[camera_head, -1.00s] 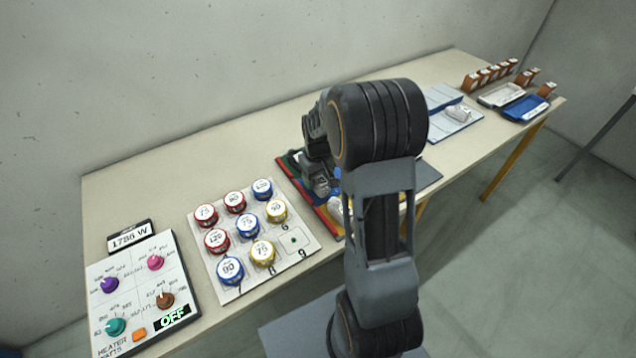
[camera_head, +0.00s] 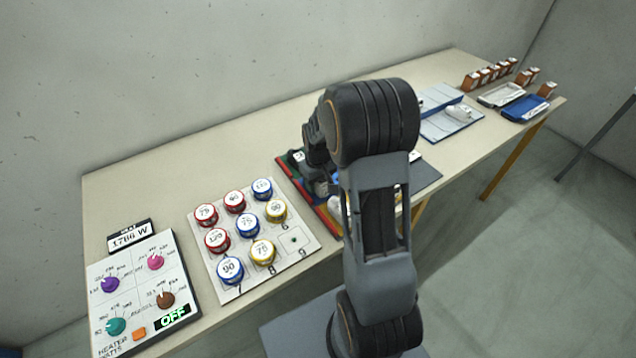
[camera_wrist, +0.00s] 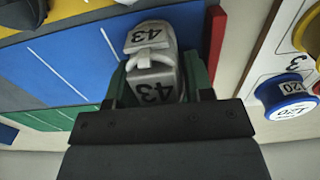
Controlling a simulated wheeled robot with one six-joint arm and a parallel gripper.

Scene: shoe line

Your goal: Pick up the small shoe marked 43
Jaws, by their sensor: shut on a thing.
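The small shoe marked 43 (camera_wrist: 152,50) is white-grey with black 43 marks, and shows in the wrist view at top centre. My gripper (camera_wrist: 156,82) is shut on it, with a green finger on each side of the shoe. The shoe is over the blue section of a coloured board (camera_wrist: 65,55); I cannot tell whether it touches the board.
A panel of numbered red, blue and yellow spools (camera_head: 297,262) lies left of the board. A heater panel (camera_head: 130,280) stands further left. Trays (camera_head: 522,108) and brown blocks (camera_head: 487,76) are at the far right. Bare table lies behind the spools.

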